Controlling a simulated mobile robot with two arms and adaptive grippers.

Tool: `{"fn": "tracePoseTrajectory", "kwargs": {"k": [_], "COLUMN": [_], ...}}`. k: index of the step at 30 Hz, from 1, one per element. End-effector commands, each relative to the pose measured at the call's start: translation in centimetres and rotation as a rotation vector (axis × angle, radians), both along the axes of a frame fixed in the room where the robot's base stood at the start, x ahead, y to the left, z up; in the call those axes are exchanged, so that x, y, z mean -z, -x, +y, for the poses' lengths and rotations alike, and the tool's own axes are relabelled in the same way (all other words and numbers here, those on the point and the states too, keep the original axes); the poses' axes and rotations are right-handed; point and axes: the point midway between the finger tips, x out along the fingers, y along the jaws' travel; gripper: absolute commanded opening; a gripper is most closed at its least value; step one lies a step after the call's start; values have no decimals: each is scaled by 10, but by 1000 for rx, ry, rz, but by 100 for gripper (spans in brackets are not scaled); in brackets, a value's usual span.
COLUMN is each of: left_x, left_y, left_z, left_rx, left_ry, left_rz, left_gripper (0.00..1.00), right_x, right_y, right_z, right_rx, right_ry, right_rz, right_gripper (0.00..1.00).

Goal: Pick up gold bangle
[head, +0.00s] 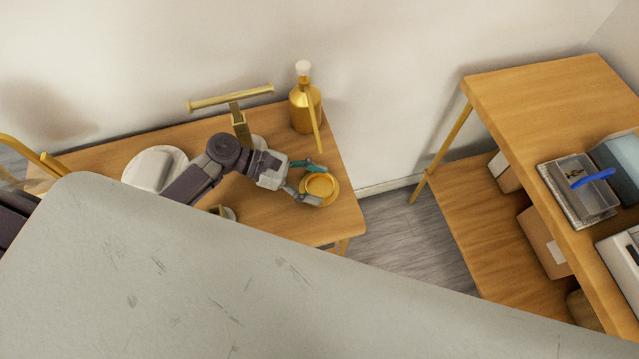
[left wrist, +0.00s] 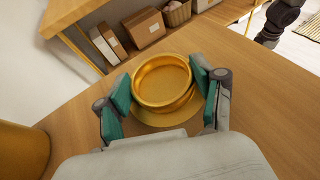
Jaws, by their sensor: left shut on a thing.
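The gold bangle (left wrist: 165,104) is a wide, shiny ring in the middle of the left wrist view. It is over a round gold dish (left wrist: 160,119), whose rim shows below it. In the head view the bangle (head: 320,186) is near the right end of the wooden table. My left gripper (left wrist: 161,88) is shut on the bangle, with one teal-padded finger on each side of it. In the head view the left gripper (head: 318,184) reaches in from the left. I cannot tell whether the bangle touches the dish. My right gripper is not in view.
A gold bottle (head: 301,110) and a gold T-shaped stand (head: 238,115) are at the back of the table (head: 270,222). A white rounded item (head: 153,170) lies to the left. A second wooden table (head: 545,90) with trays and a lower shelf stands right, across a floor gap.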

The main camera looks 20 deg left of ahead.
Motion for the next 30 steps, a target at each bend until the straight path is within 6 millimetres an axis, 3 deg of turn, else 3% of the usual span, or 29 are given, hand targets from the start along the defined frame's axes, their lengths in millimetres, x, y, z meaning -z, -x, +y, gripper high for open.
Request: {"fn": "tracePoseTrajectory", "kwargs": {"k": [11,18,30], "left_x": [-6,-40,-94], "left_y": [0,0,53], "left_z": [0,0,-70], "left_rx": [0,3,3], "left_ry": [0,-1,2], "left_rz": [-1,-6,-3], "left_gripper": [33,33,33], "right_x": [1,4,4], "right_y": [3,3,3], "right_z": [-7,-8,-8], "right_rx": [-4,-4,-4], "right_ry": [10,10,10], "right_rz": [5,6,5], "right_gripper": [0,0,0]}}
